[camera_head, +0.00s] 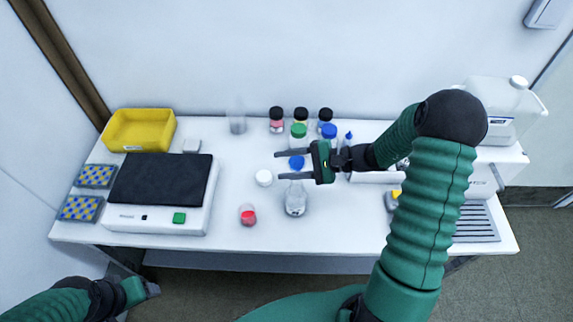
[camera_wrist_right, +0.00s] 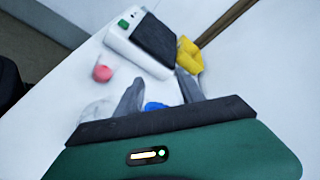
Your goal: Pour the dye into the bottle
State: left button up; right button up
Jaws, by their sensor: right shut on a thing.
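A clear glass bottle (camera_head: 295,202) stands on the bench, its neck partly behind my right gripper. In the right wrist view a blurred clear shape, likely this bottle (camera_wrist_right: 96,109), lies left of the fingers. A small clear cup with red dye (camera_head: 248,214) stands left of the bottle; it also shows in the right wrist view (camera_wrist_right: 102,73). My right gripper (camera_head: 285,165) is shut on a blue cap (camera_head: 296,162), which also shows between the fingers in the right wrist view (camera_wrist_right: 155,106). My left gripper (camera_head: 142,292) is low at the front left, away from the bench; its jaws are unclear.
A scale with a black plate (camera_head: 160,180), a yellow bin (camera_head: 138,130) and blue-yellow racks (camera_head: 80,208) are at the left. A white round item (camera_head: 264,177) is near the gripper. Capped bottles (camera_head: 299,131) stand behind. A large jug (camera_head: 490,105) is at the right.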

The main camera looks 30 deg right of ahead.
jog(key=shift+f+b, duration=0.15)
jog(key=shift+b, duration=0.35)
jog(key=shift+n+b, duration=0.4)
jog(key=shift+s, duration=0.1)
jog(key=shift+a+f+n+t+b, duration=0.1)
jog(key=shift+n+t+b, duration=0.3)
jog(key=shift+b, duration=0.5)
